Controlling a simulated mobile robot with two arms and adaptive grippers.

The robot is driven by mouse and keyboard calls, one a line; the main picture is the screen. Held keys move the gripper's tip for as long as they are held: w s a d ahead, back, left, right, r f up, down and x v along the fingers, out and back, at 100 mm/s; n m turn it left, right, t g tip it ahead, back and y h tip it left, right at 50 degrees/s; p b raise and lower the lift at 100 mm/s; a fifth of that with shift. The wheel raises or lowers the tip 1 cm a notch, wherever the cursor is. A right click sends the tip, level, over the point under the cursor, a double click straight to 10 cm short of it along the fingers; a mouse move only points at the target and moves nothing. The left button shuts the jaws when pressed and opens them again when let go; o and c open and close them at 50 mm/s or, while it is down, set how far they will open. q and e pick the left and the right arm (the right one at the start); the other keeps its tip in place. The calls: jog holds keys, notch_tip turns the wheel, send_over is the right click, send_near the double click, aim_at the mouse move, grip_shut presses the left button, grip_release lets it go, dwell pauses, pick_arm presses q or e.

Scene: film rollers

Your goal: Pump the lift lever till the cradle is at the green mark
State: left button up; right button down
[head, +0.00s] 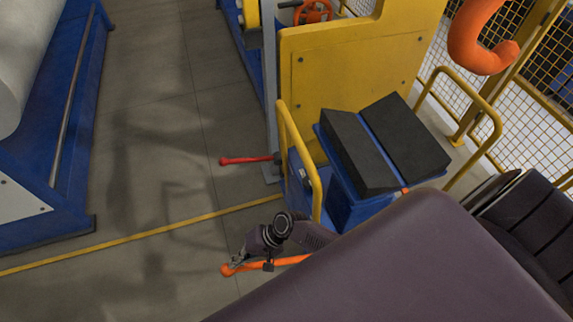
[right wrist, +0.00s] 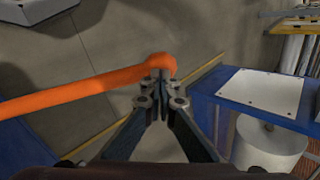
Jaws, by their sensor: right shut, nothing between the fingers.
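An orange lever (head: 290,261) with a rounded end sticks out to the left, low in the head view. It also crosses the left half of the right wrist view (right wrist: 80,92), its knob just ahead of the fingertips. My right gripper (head: 235,264) is shut and empty at the knob; whether it touches it I cannot tell. Its closed fingers show in the right wrist view (right wrist: 161,88). A red lever (head: 245,160) sticks out farther back. The cradle appears to be the two dark sloped pads (head: 404,134) on a blue base. I see no green mark. My left gripper is out of view.
A yellow rail (head: 301,150) stands beside the blue base, with a yellow panel (head: 350,75) behind. An orange hook (head: 480,40) hangs at upper right. A white roll (head: 22,60) in a blue frame is at left. The floor between is clear.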

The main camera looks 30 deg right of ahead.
jog(key=shift+s+a+f, duration=0.1)
jog(key=b+x, duration=0.3)
jog(key=x, duration=0.1)
jog(key=d+f+b+x, duration=0.1)
jog(key=b+x, duration=0.1)
jog(key=shift+b, duration=0.35)
jog(key=shift+s+r, duration=0.1)
